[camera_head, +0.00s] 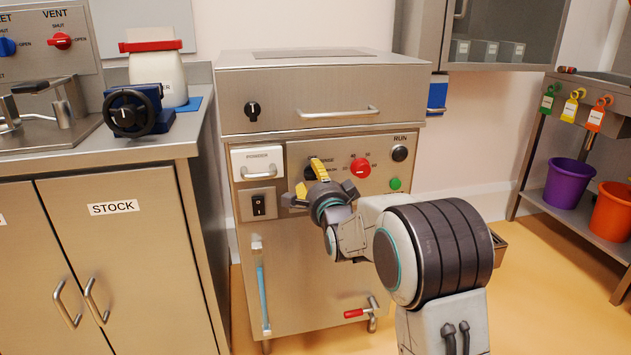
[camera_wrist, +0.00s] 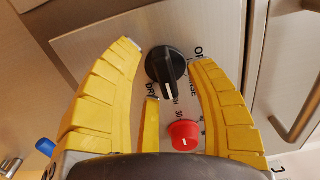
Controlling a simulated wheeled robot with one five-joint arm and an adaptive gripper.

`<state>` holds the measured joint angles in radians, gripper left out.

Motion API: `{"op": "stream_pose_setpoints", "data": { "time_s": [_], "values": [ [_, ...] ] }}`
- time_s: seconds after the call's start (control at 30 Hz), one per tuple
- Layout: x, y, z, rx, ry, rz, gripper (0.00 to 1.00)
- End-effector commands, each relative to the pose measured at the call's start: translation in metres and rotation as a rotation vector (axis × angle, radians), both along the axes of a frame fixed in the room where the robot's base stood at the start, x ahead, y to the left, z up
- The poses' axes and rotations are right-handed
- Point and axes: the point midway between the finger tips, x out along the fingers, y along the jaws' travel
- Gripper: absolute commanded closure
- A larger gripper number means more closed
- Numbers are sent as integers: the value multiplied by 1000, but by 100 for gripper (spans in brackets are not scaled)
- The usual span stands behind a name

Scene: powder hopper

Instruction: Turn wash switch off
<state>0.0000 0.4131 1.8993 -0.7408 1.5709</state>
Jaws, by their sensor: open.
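The wash switch is a black rotary knob (camera_wrist: 166,66) on the steel machine's panel, with OFF, RINSE and DRY lettering around it. Its bar runs down and slightly right in the wrist view, toward a partly hidden label ending in "SH". My gripper (camera_wrist: 168,54) is open, with one yellow finger on each side of the knob. Whether either finger touches it I cannot tell. In the head view my gripper (camera_head: 318,170) is at the panel and hides most of the knob (camera_head: 309,173).
A red dial (camera_wrist: 184,135) sits close to the knob. A black RUN button (camera_head: 400,153) and a green button (camera_head: 395,184) are to its right. A POWDER drawer (camera_head: 257,162) and black rocker switch (camera_head: 259,205) are at left. The lid handle (camera_head: 338,113) juts out above.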

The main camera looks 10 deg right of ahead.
Motion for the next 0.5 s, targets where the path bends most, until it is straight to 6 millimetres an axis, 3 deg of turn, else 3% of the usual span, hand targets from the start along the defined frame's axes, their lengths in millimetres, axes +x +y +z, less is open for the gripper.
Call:
{"op": "stream_pose_setpoints", "data": {
  "time_s": [0.33, 0.5],
  "values": [
    [1, 0, 0, 0, -1, 0, 48],
    [1, 0, 0, 0, -1, 0, 63]
  ]
}}
